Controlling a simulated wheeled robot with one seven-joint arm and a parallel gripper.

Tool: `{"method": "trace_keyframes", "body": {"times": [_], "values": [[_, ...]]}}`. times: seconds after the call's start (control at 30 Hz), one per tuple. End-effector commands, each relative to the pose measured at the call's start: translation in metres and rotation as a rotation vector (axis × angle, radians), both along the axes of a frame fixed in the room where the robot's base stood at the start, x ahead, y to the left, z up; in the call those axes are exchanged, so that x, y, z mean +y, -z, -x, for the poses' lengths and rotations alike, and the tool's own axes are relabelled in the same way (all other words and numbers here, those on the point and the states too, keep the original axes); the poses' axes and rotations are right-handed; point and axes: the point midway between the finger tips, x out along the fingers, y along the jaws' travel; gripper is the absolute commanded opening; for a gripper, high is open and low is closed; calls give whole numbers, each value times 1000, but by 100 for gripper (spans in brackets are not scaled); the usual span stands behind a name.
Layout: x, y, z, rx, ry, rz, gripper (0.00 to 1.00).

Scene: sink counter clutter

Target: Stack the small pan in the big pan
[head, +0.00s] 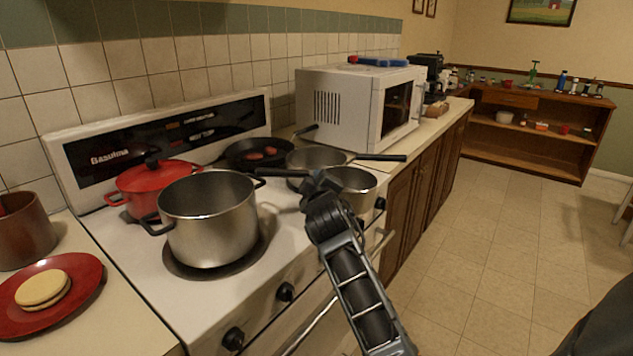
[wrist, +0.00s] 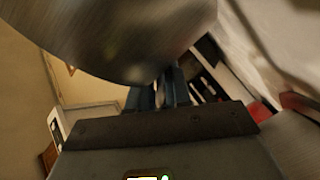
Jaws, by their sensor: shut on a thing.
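The small pan (head: 358,186) is steel and sits near the front right corner of the stove in the head view. My gripper (head: 318,187) is at its left side, shut on it; the arm hides part of the pan and the exact grip. In the wrist view a steel curved surface, which looks like the small pan (wrist: 125,35), fills the top, close beyond my fingers (wrist: 160,97). The big pan (head: 312,157) is steel, just behind the small pan, with a dark handle (head: 382,157) pointing right. The small pan partly overlaps it in view.
A tall steel pot (head: 210,225) stands at the stove's front left, with a red lidded pot (head: 150,188) behind it. A black frying pan (head: 240,150) holding sausages is at the back. A white microwave (head: 345,105) stands on the counter to the right.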

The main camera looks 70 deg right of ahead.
Motion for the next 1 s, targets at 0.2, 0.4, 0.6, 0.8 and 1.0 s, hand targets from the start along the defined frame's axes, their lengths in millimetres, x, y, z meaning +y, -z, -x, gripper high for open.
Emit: {"method": "trace_keyframes", "body": {"times": [0.2,0.4,0.6,0.8,1.0], "values": [[0,2,0,-1,-1,2,0],[0,8,0,-1,-1,2,0],[0,11,-1,-1,-2,2,0],[0,11,0,0,-1,0,33],[0,11,0,0,-1,0,45]]}}
